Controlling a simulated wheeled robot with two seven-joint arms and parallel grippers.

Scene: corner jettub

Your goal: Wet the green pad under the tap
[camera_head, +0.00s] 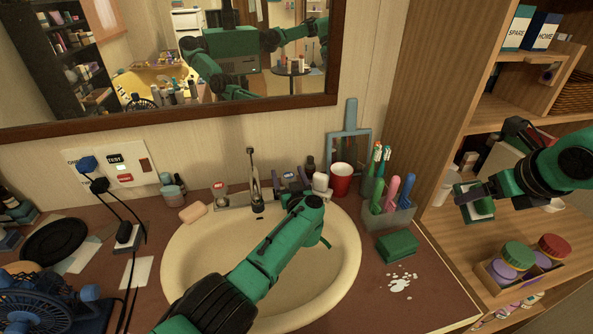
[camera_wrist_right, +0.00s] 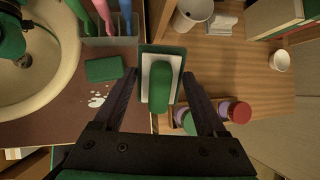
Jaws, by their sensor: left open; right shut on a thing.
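A green pad (camera_head: 397,246) lies flat on the brown counter, right of the basin; the right wrist view also shows it (camera_wrist_right: 104,69). My right gripper (camera_head: 474,202) is at the wooden shelves, shut on a green-and-white block with a rounded green grip (camera_wrist_right: 160,85), away from the counter pad. The tap (camera_head: 256,190) stands behind the cream basin (camera_head: 190,258). My left arm reaches across the basin, and my left gripper (camera_head: 293,186) is open near the tap's right-hand knob; the hand partly hides its fingers. No running water is visible.
White splashes (camera_head: 399,284) mark the counter. Jars (camera_head: 517,256) stand in a shelf box below my right gripper. Soap (camera_head: 192,212) and cables are at left.

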